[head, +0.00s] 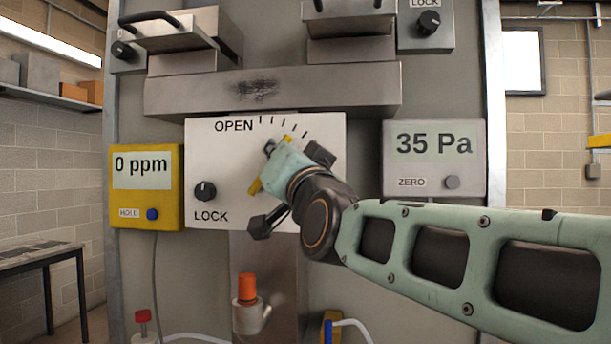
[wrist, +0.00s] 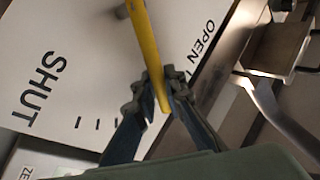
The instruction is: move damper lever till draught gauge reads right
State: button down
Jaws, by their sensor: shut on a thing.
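The yellow damper lever (wrist: 143,40) crosses the white dial plate (head: 222,160) marked OPEN, LOCK and, in the wrist view, SHUT. My gripper (wrist: 160,85) is shut on the lever near its outer end, with a finger on each side. In the head view my gripper and arm cover much of the lever (head: 255,187); its upper end shows by the scale marks, right of OPEN. The lock knob (head: 205,191) is at the plate's lower left. The draught gauge (head: 434,160) is a grey box to the right, reading 35 Pa, with a ZERO button.
A yellow meter (head: 147,188) left of the plate reads 0 ppm and has a blue HOLD button. A metal duct (head: 272,90) with handled boxes above it runs over the plate. An orange-capped fitting (head: 247,288) and a red-knobbed valve (head: 143,318) stand below.

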jog(key=shift+d+f+m+t+h+b, duration=0.3)
jog(key=shift+m+b, duration=0.3)
jog(key=shift+b, duration=0.35)
jog(key=shift+d+f+m+t+h+b, duration=0.1)
jog(key=shift+d+f+m+t+b, duration=0.1)
jog(key=shift+f+m+b, duration=0.5)
jog(key=shift+r+b, duration=0.35)
jog(key=shift+b, duration=0.15)
jog(key=c, duration=2.3)
grip_release()
jog(key=shift+r, duration=0.1)
jog(key=shift+o, duration=0.2)
jog(key=shift+d, duration=0.1)
jog(key=shift+s, duration=0.15)
jog(key=v, duration=1.1)
jog(key=shift+s+f, duration=0.3)
jog(key=shift+f, duration=0.05)
